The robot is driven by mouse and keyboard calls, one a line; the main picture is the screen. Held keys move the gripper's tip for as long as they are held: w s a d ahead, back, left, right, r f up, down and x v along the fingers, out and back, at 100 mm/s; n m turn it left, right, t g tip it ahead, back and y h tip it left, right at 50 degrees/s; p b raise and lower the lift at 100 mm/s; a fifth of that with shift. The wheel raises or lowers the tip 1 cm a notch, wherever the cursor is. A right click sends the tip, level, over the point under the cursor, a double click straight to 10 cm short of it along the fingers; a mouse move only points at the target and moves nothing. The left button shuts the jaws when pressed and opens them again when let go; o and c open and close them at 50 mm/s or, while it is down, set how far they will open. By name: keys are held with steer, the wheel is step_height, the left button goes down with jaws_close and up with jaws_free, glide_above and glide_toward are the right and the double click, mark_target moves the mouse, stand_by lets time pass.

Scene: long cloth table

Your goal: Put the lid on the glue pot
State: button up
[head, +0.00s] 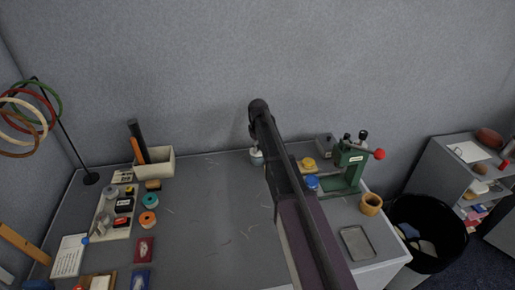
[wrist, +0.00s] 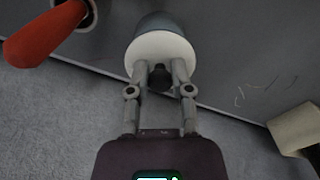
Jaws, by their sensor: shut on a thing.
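The glue pot (wrist: 163,20) is a blue-grey round body at the top middle of the wrist view. A white round lid (wrist: 161,46) with a dark knob is in line with its near end; I cannot tell whether it rests on the pot or is slightly apart. My gripper (wrist: 160,72) is shut on the lid, its two fingers either side of the dark knob. In the head view the small whitish pot (head: 257,157) shows beside my arm at the back of the table. My arm hides the gripper's fingers there.
A green press (head: 346,170) with a red-knobbed lever and yellow and blue pieces stand to the right. A cream box (head: 159,167) with dark and orange sticks is at the back left. Several spools and small items lie left.

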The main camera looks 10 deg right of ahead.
stand_by(0.8)
steer(key=o, duration=0.9)
steer(key=o, duration=0.5)
steer(key=shift+c, duration=0.2)
steer(key=shift+r, duration=0.1)
steer(key=shift+r+p, duration=3.4)
steer(key=shift+p, duration=0.1)
jaws_close()
